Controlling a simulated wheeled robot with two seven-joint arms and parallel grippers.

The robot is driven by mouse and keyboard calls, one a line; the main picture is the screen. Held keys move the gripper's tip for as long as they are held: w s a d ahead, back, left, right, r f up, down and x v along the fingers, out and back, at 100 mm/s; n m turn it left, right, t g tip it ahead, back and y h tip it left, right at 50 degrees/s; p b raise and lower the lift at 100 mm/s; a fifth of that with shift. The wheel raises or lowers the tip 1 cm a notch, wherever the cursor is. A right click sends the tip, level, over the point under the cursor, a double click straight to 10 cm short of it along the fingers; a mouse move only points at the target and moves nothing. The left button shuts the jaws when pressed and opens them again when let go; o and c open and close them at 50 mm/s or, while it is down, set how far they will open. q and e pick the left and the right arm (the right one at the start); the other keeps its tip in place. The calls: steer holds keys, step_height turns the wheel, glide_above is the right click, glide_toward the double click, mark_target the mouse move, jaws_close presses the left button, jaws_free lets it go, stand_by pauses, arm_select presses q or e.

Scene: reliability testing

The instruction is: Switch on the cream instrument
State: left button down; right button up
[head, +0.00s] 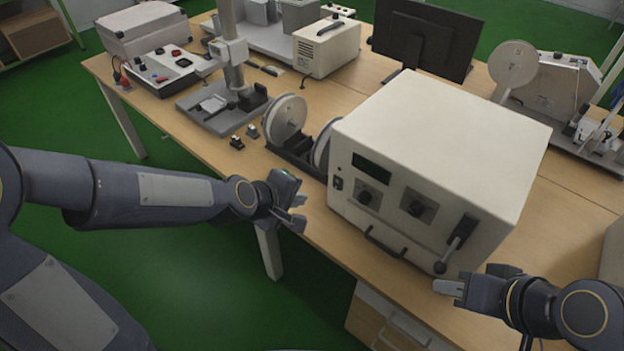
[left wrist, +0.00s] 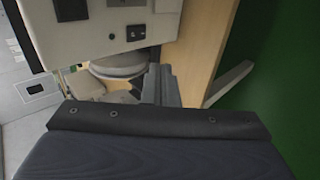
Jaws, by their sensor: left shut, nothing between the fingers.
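The cream instrument (head: 440,125) is a large box on the table's front right part. Its front panel has a small black switch (head: 338,183) at the left edge, a dark display (head: 372,168), two knobs and a black lever at the right. The display looks dark. In the left wrist view the instrument (left wrist: 95,35) fills the upper left, with the black switch (left wrist: 137,32) visible. My left gripper (head: 298,217) is shut and empty, left of the panel and apart from it; its fingers show in the left wrist view (left wrist: 160,85). My right gripper (head: 440,287) is below the lever; its opening is unclear.
Reels on a dark stand (head: 287,120) stand just left of the instrument. A monitor (head: 425,40) is behind it. A grey test stand (head: 230,105) and a control box (head: 160,70) are farther left. The table's front edge runs beneath both grippers.

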arm_select(q)
steer(key=p, duration=0.1)
glide_toward(335, 188)
steer(key=x, duration=0.6)
steer(key=shift+f, duration=0.25)
steer(key=shift+w+f+b, duration=0.1)
steer(key=shift+f+b, duration=0.35)
steer(key=shift+b, duration=0.6)
steer(key=shift+d+r, duration=0.1)
steer(key=shift+r, duration=0.3)
steer(key=shift+r+p, duration=0.1)
steer(key=shift+p, duration=0.25)
